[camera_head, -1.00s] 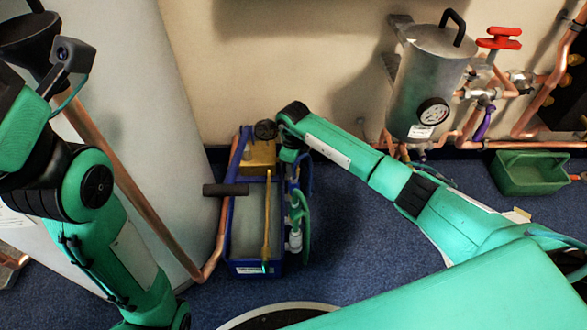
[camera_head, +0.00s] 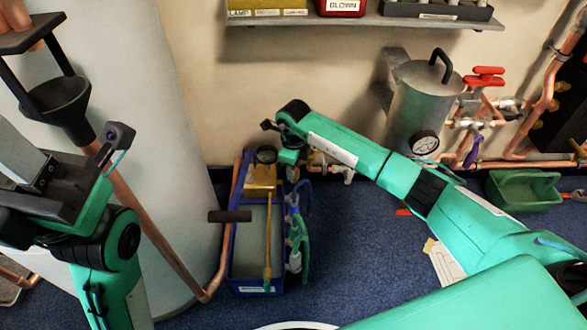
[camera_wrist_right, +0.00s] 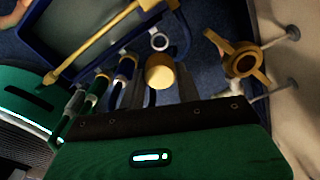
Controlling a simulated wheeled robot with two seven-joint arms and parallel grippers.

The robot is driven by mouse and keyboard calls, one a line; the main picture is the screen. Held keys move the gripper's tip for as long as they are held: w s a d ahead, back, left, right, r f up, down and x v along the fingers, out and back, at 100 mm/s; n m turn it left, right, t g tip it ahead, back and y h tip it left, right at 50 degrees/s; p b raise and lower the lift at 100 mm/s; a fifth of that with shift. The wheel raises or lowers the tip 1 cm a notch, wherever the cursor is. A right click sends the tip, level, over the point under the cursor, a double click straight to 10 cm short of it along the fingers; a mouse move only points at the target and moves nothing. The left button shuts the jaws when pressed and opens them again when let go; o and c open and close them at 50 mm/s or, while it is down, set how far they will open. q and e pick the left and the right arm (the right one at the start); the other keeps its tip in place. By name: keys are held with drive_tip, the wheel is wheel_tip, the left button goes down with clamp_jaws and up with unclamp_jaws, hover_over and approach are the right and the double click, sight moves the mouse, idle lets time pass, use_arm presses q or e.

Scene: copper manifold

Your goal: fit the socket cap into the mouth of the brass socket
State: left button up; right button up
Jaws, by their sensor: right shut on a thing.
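The socket cap (camera_wrist_right: 159,71) is a short gold cylinder. My right gripper (camera_wrist_right: 161,88) is shut on it, its two grey fingers on either side. The brass socket (camera_wrist_right: 244,62) is a gold ring-shaped fitting with side arms, to the right of the cap and apart from it in the right wrist view. In the head view my right gripper (camera_head: 290,160) is small, by the wall above the blue tote's right side; the cap cannot be made out there. A brassy fitting beside it (camera_head: 316,160) looks like the socket. My left gripper (camera_head: 25,160) is at the left edge; its jaws are unclear.
A blue tote (camera_head: 258,290) holds a yellow-handled tool, a brass block and hoses clipped on its right side. A grey tank (camera_head: 175,120), a black funnel (camera_head: 65,105), copper pipes and a steel canister (camera_head: 415,105) stand around. A shelf (camera_head: 360,20) runs above. Blue floor lies open right of the tote.

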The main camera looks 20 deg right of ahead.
drive_tip(key=shift+r+p, duration=1.9)
drive_tip(key=shift+r, duration=0.4)
drive_tip(key=shift+f, duration=0.1)
